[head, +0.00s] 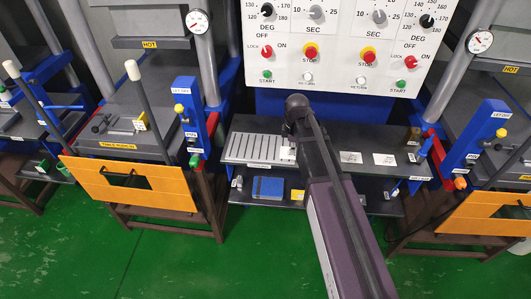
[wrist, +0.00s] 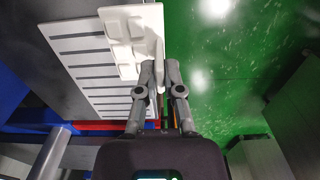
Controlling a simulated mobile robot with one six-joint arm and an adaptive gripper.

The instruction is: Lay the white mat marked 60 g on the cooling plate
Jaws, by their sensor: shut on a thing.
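In the wrist view my gripper (wrist: 162,68) is shut on the edge of a white mat (wrist: 128,35), which has a raised white part near the fingers. The mat overlaps the right side of the pale slotted cooling plate (wrist: 85,62); I cannot tell whether it touches the plate or hangs just above it. No 60 g mark is readable. In the head view the cooling plate (head: 252,148) lies on the left of the dark upper shelf. A small bit of the white mat (head: 286,153) shows at its right end, beside my arm, which hides my gripper there.
Two white labelled pieces (head: 366,158) lie on the shelf right of my arm. A blue block (head: 268,187) sits on the lower shelf. Presses with orange guards (head: 130,183) stand on both sides. A control panel (head: 340,45) rises behind the shelf. Green floor lies in front.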

